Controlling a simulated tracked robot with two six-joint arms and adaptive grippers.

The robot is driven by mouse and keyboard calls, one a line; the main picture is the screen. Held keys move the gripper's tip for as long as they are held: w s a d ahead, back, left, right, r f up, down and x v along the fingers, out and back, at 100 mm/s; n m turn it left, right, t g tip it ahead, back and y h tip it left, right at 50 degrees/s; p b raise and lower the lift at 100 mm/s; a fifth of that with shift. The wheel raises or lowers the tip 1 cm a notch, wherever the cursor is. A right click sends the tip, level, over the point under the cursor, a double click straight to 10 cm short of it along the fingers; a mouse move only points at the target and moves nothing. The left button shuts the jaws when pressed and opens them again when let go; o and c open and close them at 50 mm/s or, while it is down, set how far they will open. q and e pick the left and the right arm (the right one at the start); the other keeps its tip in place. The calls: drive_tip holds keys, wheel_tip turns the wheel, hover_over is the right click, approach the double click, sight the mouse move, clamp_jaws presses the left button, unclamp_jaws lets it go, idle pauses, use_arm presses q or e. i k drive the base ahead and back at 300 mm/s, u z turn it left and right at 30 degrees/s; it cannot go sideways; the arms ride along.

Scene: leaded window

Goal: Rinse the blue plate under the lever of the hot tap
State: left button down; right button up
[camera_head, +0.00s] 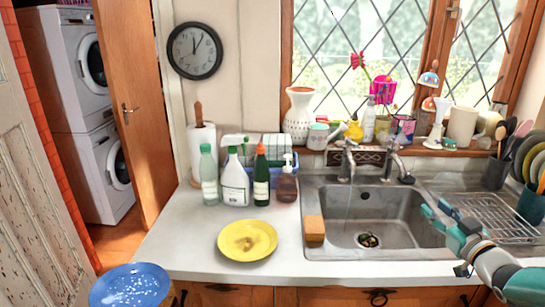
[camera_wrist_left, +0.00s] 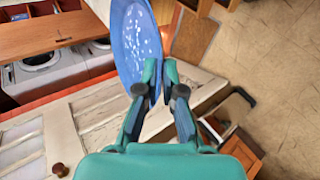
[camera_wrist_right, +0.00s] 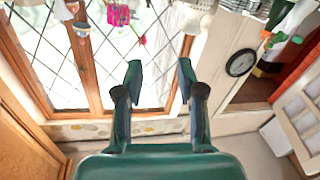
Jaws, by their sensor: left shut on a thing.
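The blue plate (camera_head: 130,287), with white specks on its face, is at the bottom left of the head view, beyond the counter's left front edge. In the left wrist view, my left gripper (camera_wrist_left: 159,70) is shut on the rim of the blue plate (camera_wrist_left: 136,40). The left gripper is not visible in the head view. Two taps, a left one (camera_head: 347,160) and a right one (camera_head: 393,160), stand behind the sink (camera_head: 395,218). A faint thin line, perhaps water, drops from the left tap. My right gripper (camera_head: 435,214) is open and empty over the sink's right side.
A yellow plate (camera_head: 247,240) with a brown stain lies on the counter (camera_head: 185,250). An orange sponge (camera_head: 314,228) sits at the sink's left edge. Several bottles (camera_head: 237,180) stand behind. A drying rack (camera_head: 500,215) and upright plates (camera_head: 530,155) are on the right.

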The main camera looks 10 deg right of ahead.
sight(349, 140)
drive_tip(key=i, duration=1)
drive_tip(key=u, duration=0.05)
